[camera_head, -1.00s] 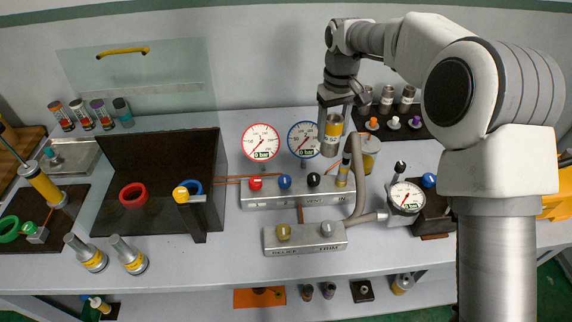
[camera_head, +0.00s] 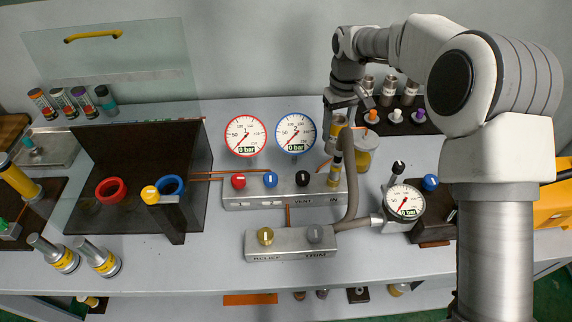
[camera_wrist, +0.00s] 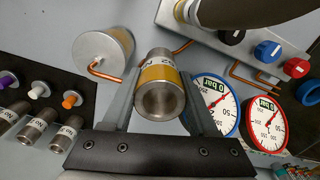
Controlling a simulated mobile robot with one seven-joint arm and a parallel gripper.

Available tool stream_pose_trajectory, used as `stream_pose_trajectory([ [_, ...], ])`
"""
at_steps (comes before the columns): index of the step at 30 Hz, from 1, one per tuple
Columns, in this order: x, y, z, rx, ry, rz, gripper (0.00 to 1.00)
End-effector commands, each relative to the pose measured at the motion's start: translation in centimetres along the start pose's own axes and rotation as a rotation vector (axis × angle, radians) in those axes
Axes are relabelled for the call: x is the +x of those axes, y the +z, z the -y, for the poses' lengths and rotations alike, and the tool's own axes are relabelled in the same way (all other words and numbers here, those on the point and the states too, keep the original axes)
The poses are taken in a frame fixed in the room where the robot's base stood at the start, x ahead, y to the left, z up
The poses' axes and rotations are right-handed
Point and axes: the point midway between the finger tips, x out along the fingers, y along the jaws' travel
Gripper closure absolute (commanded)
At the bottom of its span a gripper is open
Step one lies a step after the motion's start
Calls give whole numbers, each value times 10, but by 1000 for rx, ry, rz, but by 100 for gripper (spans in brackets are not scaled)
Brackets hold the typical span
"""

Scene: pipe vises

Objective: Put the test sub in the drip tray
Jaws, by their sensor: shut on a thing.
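My gripper (camera_wrist: 160,80) is shut on a grey metal cylinder with a yellow band, the test sub (camera_wrist: 161,98). In the wrist view its open bore faces the camera, between the two fingers. In the head view my gripper (camera_head: 342,100) is behind the manifold, right of the blue-rimmed gauge, and the sub (camera_head: 337,126) is partly hidden by the hose fitting. Whether the sub touches anything beneath cannot be told. A shallow metal tray (camera_head: 62,152) at the far left, with a teal-topped item in it, looks like the drip tray.
A manifold (camera_head: 330,202) with knobs, two gauges (camera_head: 245,135) and a grey hose (camera_head: 352,180) stand near my gripper. A canister (camera_head: 366,150) with a copper tube is close beside the sub. A dark open box (camera_head: 140,180) with a clear panel stands between manifold and tray.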

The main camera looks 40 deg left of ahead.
Motion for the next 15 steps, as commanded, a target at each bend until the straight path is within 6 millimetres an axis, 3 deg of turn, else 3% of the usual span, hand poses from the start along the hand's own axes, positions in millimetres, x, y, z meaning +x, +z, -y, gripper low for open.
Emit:
stream_pose_trajectory([
  [6,38,0,0,-1,0,3,100],
  [15,64,0,0,-1,1,1,100],
])
